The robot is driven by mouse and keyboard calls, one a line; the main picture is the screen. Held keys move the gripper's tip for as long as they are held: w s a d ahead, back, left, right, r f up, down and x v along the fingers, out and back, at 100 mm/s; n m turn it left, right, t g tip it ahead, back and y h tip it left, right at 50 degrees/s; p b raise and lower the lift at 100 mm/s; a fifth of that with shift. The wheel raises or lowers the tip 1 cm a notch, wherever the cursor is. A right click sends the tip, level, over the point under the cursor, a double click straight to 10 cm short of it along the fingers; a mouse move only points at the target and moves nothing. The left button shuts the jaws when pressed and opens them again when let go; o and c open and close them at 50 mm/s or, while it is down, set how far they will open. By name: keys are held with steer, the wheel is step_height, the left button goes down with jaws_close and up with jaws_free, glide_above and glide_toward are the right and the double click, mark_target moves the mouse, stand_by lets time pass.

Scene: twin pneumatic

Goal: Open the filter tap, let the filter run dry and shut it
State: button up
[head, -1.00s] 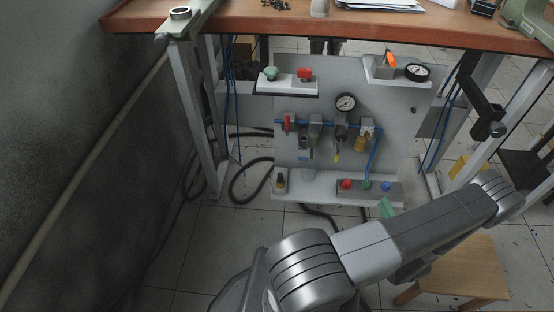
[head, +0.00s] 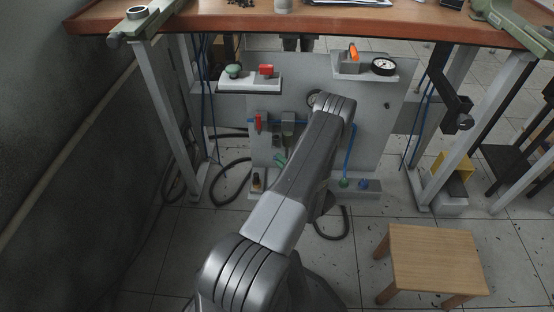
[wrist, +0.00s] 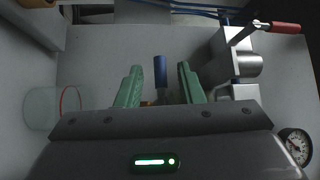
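In the wrist view, a small blue lever (wrist: 160,73), apparently the filter tap's handle, stands between my gripper's green fingers (wrist: 160,86), with a bit of brass at its base. The fingers are apart, with a gap on both sides of the lever. A clear cup (wrist: 52,106) with a red ring is at the left of that view. In the head view, my gripper (head: 281,161) is low on the panel, just below the grey filter (head: 288,119). My arm hides part of the filter row. Water in the filter or cup cannot be made out.
A red-handled valve (head: 258,121) is left of the filter; its handle also shows in the wrist view (wrist: 285,28). A gauge (wrist: 296,145) is near my gripper's lower right. The panel shelf (head: 250,87) holds green and red buttons. A wooden stool (head: 437,258) stands right.

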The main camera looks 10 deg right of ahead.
steer(key=shift+x, duration=1.35)
jaws_close()
steer(key=n+g+h, duration=0.1)
steer(key=f+n+g+h, duration=0.1)
steer(key=n, duration=0.1)
steer(key=shift+d+f+g, duration=0.15)
steer(key=shift+g, duration=0.25)
steer(key=shift+s+d+f+n+g+h, duration=0.1)
steer(key=shift+d+f+n+g+h, duration=0.2)
steer(key=shift+n+g+h, duration=0.35)
steer(key=shift+s+d+f+n+g+h, duration=0.15)
steer(key=shift+f+n+g+h, duration=0.2)
steer(key=shift+n+g+h, duration=0.3)
